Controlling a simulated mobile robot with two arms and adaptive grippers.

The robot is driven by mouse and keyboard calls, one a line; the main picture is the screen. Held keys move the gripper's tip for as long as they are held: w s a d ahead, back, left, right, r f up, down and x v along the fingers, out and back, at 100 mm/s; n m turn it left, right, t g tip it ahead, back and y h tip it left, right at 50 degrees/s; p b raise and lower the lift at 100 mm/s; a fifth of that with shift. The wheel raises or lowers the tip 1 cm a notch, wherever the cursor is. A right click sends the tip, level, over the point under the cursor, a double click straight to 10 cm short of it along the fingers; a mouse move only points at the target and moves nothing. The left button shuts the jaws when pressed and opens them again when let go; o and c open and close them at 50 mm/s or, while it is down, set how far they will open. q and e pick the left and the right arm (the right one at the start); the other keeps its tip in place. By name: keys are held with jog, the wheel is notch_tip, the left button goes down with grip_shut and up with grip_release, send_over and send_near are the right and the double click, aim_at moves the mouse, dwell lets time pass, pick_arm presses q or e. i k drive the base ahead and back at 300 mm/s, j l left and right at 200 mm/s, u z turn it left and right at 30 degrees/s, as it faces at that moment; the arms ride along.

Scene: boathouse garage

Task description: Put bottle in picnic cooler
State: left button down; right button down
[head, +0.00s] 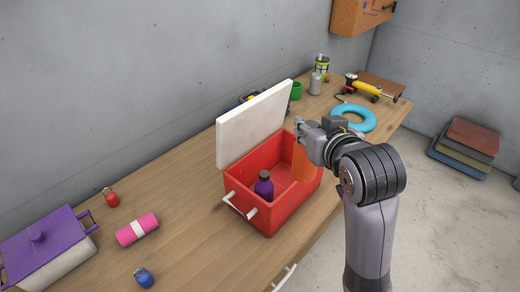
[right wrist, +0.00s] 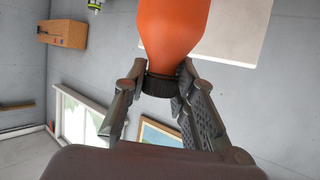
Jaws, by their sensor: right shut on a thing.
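The red picnic cooler (head: 268,222) stands on the wooden bench with its white lid (head: 252,128) raised at the back. A purple bottle with a dark cap (head: 264,187) stands inside the cooler, near its left front side. My right gripper (head: 303,130) is above the cooler's right part, shut on an orange bottle (head: 302,163). The bottle hangs down into the opening; I cannot tell whether it touches the floor of the cooler. In the right wrist view the fingers (right wrist: 160,85) hold the orange bottle (right wrist: 172,30) at its dark neck. My left gripper is not in view.
A blue ring (head: 353,117), a yellow tool (head: 365,88), a grey can (head: 315,83) and a green cup (head: 296,91) are behind the cooler. A pink roll (head: 137,229), a red item (head: 111,197), a blue item (head: 144,277) and a purple-lidded box (head: 45,245) lie left.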

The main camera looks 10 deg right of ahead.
aim_at(286, 184)
jog(key=l+u, duration=0.3)
jog(key=u, duration=0.15)
jog(key=l+u, duration=0.3)
jog(key=u, duration=0.15)
jog(key=k+l, duration=0.15)
jog(key=l, duration=0.2)
jog(key=k+l+u, duration=0.15)
jog(key=l, duration=0.25)
jog(key=k+l, duration=0.15)
jog(key=l, duration=0.2)
jog(key=k+l+u, duration=0.15)
jog(key=l, duration=0.2)
